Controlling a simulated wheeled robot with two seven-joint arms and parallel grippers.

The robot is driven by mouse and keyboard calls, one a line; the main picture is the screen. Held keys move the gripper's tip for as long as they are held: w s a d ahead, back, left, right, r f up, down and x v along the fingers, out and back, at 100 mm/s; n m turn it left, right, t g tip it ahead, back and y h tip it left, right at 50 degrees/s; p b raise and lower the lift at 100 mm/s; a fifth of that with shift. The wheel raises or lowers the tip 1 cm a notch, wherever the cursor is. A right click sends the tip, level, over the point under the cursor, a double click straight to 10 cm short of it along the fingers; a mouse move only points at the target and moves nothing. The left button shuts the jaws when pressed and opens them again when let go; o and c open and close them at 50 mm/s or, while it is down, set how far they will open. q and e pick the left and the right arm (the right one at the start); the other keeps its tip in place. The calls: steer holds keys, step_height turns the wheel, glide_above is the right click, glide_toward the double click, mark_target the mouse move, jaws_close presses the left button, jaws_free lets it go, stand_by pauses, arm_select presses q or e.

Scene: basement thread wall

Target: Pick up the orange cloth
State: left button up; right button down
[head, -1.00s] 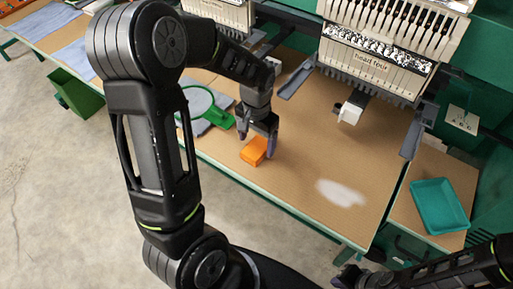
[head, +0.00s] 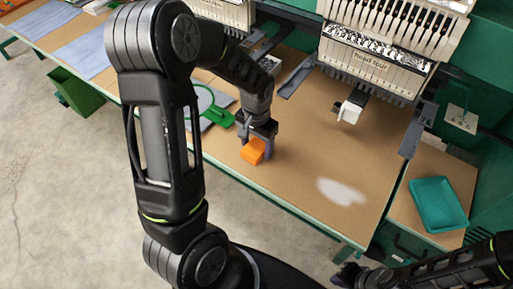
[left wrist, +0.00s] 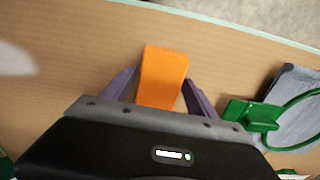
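The orange cloth (head: 253,151) is a small folded block on the brown table, near its front edge. It also shows in the left wrist view (left wrist: 162,78). My left gripper (head: 255,148) is right at the cloth, pointing down. In the left wrist view its two purple fingers (left wrist: 160,92) are open, one on each side of the cloth, with a small gap at each side. My right gripper (head: 350,277) is at the bottom right of the head view, away from the cloth; its fingers are too dark and cut off to read.
A green hoop (head: 198,100) with grey cloth lies left of my left gripper. A white patch (head: 341,191) marks the table to the right. A teal tray (head: 438,205) sits further right. Embroidery machine heads (head: 375,60) overhang the back of the table.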

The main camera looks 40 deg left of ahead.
mark_target(256, 146)
arm_select(q)
steer(key=c, duration=1.1)
step_height(256, 146, up, 10)
steer(key=shift+b, duration=0.6)
